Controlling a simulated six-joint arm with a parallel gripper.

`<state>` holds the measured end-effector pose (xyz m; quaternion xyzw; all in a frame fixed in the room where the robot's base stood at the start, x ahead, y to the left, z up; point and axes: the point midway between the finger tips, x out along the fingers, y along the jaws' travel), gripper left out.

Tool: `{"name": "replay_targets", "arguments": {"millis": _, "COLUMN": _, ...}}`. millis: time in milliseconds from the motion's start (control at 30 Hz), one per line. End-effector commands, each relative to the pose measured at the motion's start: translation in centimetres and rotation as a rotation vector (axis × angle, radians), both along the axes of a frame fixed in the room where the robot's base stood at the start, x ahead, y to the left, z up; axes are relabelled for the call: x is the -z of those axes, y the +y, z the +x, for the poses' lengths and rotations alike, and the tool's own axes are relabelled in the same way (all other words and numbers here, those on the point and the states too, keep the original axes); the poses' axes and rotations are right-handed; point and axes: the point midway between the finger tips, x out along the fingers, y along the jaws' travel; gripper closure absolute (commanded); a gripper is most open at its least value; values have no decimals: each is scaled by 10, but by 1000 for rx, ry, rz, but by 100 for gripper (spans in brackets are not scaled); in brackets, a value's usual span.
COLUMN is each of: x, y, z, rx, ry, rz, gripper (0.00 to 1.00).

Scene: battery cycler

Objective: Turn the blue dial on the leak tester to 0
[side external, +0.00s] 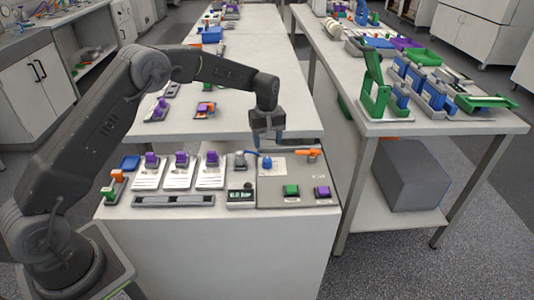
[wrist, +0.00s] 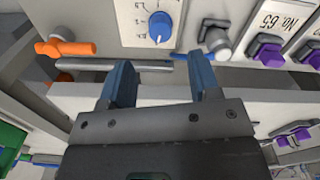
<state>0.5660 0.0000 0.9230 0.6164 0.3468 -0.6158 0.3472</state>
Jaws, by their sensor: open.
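The leak tester (side external: 312,178) is a grey panel at the right front of the near bench. Its blue dial (side external: 266,163) sits on a pale printed scale near the panel's upper left. In the wrist view the blue dial (wrist: 159,25) shows a light pointer line, with scale marks to its left too small to read surely. My gripper (side external: 267,143) is open and empty, just above and behind the dial. In the wrist view my gripper (wrist: 162,75) has its two blue fingers spread apart, and the dial lies beyond the tips, not between them.
An orange handle (side external: 307,153) is right of the dial, and a grey knob with a blue lever (side external: 240,160) is left. White cards with purple knobs (side external: 181,160) stand left.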

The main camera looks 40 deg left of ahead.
Motion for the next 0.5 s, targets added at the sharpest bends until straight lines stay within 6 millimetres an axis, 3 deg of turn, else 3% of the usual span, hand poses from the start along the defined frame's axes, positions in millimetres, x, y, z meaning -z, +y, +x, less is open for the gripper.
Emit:
{"name": "replay_targets", "arguments": {"millis": 200, "x": -42, "y": 0, "z": 0, "rx": 0, "ry": -1, "rz": 0, "gripper": 43}}
{"name": "replay_targets", "arguments": {"millis": 500, "x": -60, "y": 0, "z": 0, "rx": 0, "ry": 1, "rz": 0, "gripper": 43}}
